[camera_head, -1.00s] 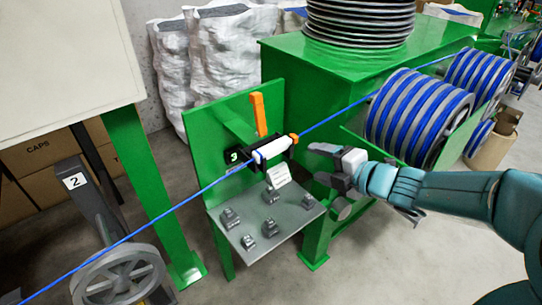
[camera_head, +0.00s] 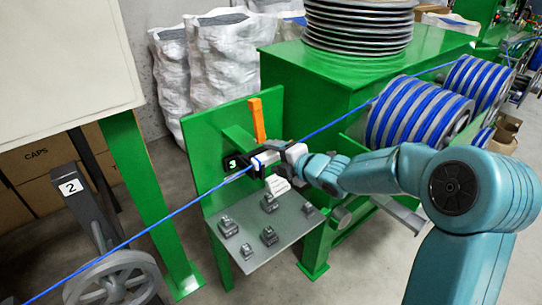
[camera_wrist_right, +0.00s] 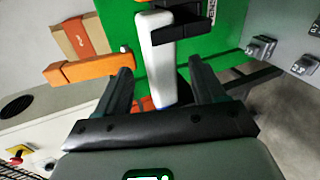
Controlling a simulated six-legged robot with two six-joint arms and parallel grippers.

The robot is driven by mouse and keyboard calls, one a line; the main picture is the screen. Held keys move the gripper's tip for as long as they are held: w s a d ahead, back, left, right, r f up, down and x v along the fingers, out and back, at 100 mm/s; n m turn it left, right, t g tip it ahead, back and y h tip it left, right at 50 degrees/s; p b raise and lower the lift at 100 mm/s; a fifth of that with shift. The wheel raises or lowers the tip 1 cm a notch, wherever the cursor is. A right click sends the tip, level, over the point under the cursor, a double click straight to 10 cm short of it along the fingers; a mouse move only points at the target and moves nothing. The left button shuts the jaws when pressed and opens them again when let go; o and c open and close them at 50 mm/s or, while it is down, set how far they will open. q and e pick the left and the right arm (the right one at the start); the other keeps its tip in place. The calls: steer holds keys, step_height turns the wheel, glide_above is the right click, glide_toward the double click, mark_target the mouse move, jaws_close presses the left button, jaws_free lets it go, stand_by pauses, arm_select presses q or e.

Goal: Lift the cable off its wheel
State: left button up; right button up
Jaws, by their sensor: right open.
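The blue cable (camera_head: 190,205) runs taut in the head view from the lower left, along the top of a grey spoked wheel (camera_head: 112,282), up through the station marked 3 and on to the striped drums. My right gripper (camera_head: 272,158) is at station 3. In the wrist view its open fingers (camera_wrist_right: 160,70) stand either side of a white roller (camera_wrist_right: 157,45); I cannot tell whether they touch it. The roller is largely hidden in the head view. An orange lever (camera_head: 257,118) stands upright just above it. My left gripper is out of view.
A grey shelf (camera_head: 250,236) with several small metal blocks lies below station 3. The green panel (camera_head: 205,145) stands behind it. Blue-and-grey drums (camera_head: 415,112) and a green cabinet (camera_head: 300,75) are to the right. A green post (camera_head: 150,200) stands at left.

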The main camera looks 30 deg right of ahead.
steer(key=shift+w, duration=0.1)
steer(key=c, duration=1)
steer(key=shift+f, duration=0.1)
steer(key=shift+c, duration=0.9)
